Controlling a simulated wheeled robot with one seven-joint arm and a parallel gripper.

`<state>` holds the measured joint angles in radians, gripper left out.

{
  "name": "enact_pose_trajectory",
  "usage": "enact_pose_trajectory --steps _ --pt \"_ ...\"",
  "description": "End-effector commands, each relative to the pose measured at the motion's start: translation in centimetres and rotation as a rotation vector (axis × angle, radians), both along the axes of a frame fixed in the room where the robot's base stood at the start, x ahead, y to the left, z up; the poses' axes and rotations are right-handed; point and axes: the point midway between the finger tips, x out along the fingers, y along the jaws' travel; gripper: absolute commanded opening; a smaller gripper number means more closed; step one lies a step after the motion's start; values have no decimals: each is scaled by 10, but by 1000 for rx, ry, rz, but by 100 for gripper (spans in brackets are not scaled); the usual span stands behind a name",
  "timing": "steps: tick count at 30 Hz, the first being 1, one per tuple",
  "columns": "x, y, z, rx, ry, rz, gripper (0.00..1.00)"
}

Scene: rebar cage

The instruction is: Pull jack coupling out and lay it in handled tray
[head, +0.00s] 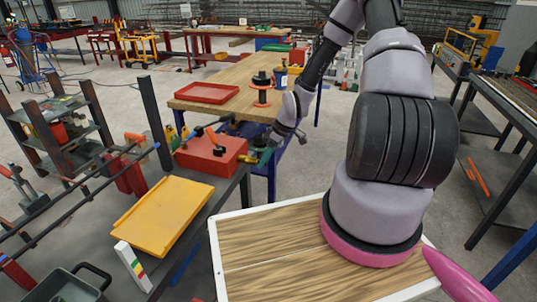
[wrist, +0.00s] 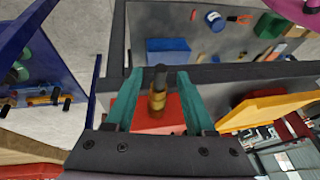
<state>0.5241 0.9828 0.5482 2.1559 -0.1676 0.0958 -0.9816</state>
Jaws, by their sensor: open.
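The jack coupling (wrist: 157,101), a brass cylinder with a dark end, shows between my fingers in the wrist view, against a red box. In the head view a small brass piece (head: 249,158) shows at the right side of the red box (head: 205,160), next to my fingertips. My gripper (wrist: 158,75) is open, with one green finger on each side of the coupling; I cannot tell whether either touches it. My gripper (head: 262,157) is partly hidden by its wrist in the head view. A dark grey tray with a handle (head: 62,288) is at the bottom left.
A yellow tray (head: 163,215) lies in front of the red box. A white block with coloured marks (head: 131,265) stands near the handled tray. Dark upright posts and bars rise at the left. A wooden bench with a red tray (head: 207,93) is behind.

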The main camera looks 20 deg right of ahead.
Motion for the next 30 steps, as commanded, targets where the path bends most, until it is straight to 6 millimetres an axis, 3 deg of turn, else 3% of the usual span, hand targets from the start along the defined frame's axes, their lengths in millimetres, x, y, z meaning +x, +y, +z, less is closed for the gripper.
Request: enact_pose_trajectory --steps 7,11,12,30 --pt "0 0 0 -1 -1 0 55" --pt "0 0 0 0 0 0 5" --pt "0 0 0 0 0 0 0" --pt "-11 -17 0 0 0 -2 0"
